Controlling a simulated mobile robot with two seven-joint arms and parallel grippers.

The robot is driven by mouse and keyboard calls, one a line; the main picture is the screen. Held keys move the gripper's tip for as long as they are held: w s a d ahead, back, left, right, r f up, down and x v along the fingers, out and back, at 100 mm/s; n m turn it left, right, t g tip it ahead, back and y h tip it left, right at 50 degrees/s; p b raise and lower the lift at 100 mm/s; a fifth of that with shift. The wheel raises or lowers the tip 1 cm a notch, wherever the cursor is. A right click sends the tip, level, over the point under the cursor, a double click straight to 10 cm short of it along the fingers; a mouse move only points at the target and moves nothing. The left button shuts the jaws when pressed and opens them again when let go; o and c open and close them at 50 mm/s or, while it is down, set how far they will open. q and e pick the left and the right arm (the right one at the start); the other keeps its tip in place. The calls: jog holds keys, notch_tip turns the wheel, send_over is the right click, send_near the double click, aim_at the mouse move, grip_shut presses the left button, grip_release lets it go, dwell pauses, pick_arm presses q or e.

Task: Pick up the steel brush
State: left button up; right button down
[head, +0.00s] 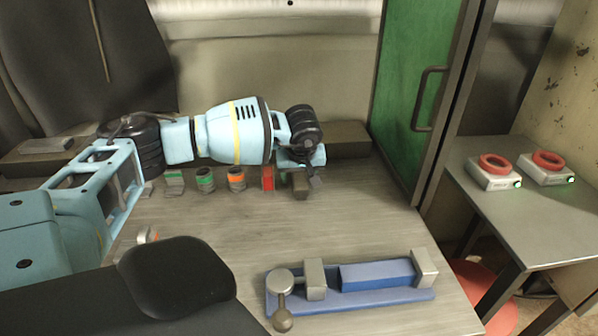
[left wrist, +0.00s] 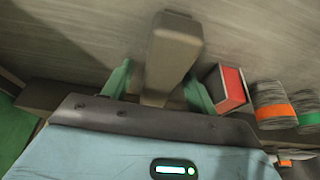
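A brown-grey block-shaped object with a narrower lower part (left wrist: 172,52), which I take to be the steel brush, stands between the green fingers of my left gripper (left wrist: 160,80) in the left wrist view. The fingers are apart, with a visible gap on the left side; contact on the right cannot be told. In the head view my left gripper (head: 302,165) is low over the table's far side, and part of the brush (head: 301,187) shows just below it. The rest is hidden by the gripper. My right gripper is not in view.
A red box (head: 268,178) stands close beside the gripper, with orange-banded (head: 237,179) and green-banded (head: 206,179) rolls further left. A blue vise (head: 380,275) lies at the front. A green door panel (head: 408,90) stands right. The table middle (head: 330,225) is clear.

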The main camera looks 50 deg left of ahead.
pick_arm(q)
jog(key=c, duration=1.2)
jog(key=shift+o, duration=0.2)
notch_tip(320, 180, up, 11)
jog(key=shift+f, duration=0.2)
